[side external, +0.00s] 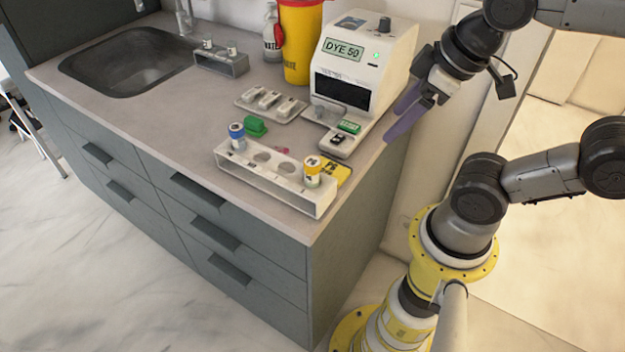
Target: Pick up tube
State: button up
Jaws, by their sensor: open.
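A white rack (262,184) stands near the counter's front edge. A tube with a blue cap (237,136) stands upright at its left end, and a tube with a yellow cap (312,171) stands at its right end. Empty round holes show between them. My gripper (396,121) has purple fingers and is open and empty. It hangs to the right of the counter, beside the white machine and apart from both tubes. The frame does not show which tube is meant.
A white machine (386,47) reading "DYE 50" stands at the back right. A tray (247,105), a green block (256,127), a smaller rack (232,68) and a yellow bin (300,43) share the counter. A sink (125,65) is at left. The counter's left front is clear.

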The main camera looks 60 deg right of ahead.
jog(key=w+a+r+n+g, duration=0.25)
jog(key=w+r+n, duration=0.2)
jog(key=n, duration=0.35)
jog(key=n+g, duration=0.3)
jog(key=n, duration=0.3)
send_over(312, 161)
jog(key=f, duration=0.8)
jog(key=shift+s+d+f, duration=0.1)
jog(key=shift+s+d, duration=0.1)
jog(key=shift+s, duration=0.1)
jog(key=shift+w+a+f, duration=0.1)
jog(key=shift+w+f, duration=0.05)
jog(key=shift+f, duration=1.15)
jog(key=shift+w+a+f, duration=0.1)
jog(key=shift+f, duration=1.2)
grip_shut()
